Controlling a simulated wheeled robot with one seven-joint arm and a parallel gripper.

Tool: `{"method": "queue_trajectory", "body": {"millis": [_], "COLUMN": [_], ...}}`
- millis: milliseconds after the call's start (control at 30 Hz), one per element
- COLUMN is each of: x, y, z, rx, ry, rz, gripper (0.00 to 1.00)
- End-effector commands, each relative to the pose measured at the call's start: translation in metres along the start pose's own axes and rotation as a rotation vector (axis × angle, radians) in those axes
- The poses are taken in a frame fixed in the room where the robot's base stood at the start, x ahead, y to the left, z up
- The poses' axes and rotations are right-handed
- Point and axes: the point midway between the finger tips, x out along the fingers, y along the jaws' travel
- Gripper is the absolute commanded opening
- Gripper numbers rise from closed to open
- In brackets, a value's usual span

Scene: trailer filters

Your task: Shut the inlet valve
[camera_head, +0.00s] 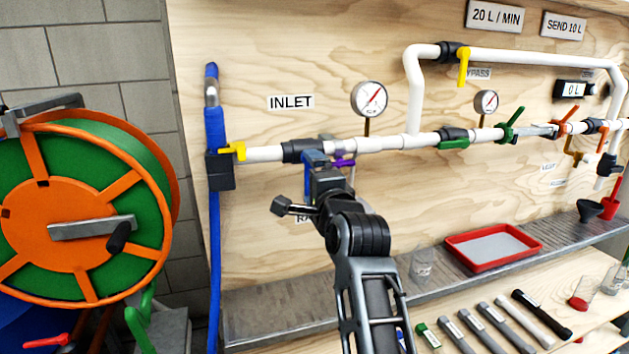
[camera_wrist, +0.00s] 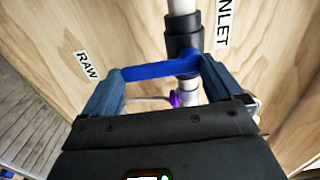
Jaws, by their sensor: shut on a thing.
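The inlet valve shows in the head view as a black body (camera_head: 300,151) on the white pipe, below and right of the INLET label (camera_head: 290,102). In the wrist view its black body (camera_wrist: 184,43) sits on the pipe, and its blue handle (camera_wrist: 160,70) lies crosswise to the pipe. My gripper (camera_head: 318,163) is at the valve, just below the pipe. In the wrist view the fingers of my gripper (camera_wrist: 160,82) are shut on the blue handle, which spans between them. In the head view my gripper hides most of the handle.
A purple handle (camera_head: 344,160) is close to the right of my gripper. A yellow-handled valve (camera_head: 236,150) and blue hose (camera_head: 214,240) are left of it. Gauges (camera_head: 369,99) stand above the pipe. A hose reel (camera_head: 85,210) is far left; a red tray (camera_head: 492,246) is on the shelf.

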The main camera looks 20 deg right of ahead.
Motion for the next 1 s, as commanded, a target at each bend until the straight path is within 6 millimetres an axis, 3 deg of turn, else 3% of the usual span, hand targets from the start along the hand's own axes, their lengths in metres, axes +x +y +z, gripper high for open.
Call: {"method": "queue_trajectory", "body": {"millis": [433, 467, 500, 767, 1000], "x": [0.000, 0.000, 0.000, -0.002, -0.033], "y": [0.003, 0.003, 0.003, 0.002, 0.003], "z": [-0.001, -0.001, -0.001, 0.000, 0.001], "rx": [0.019, 0.018, 0.018, 0.014, 0.010], "ry": [-0.001, 0.000, 0.000, -0.001, -0.002], "rz": [0.006, 0.006, 0.005, 0.003, 0.003], "gripper": [0.39, 0.96, 1.00, 1.00, 1.00]}}
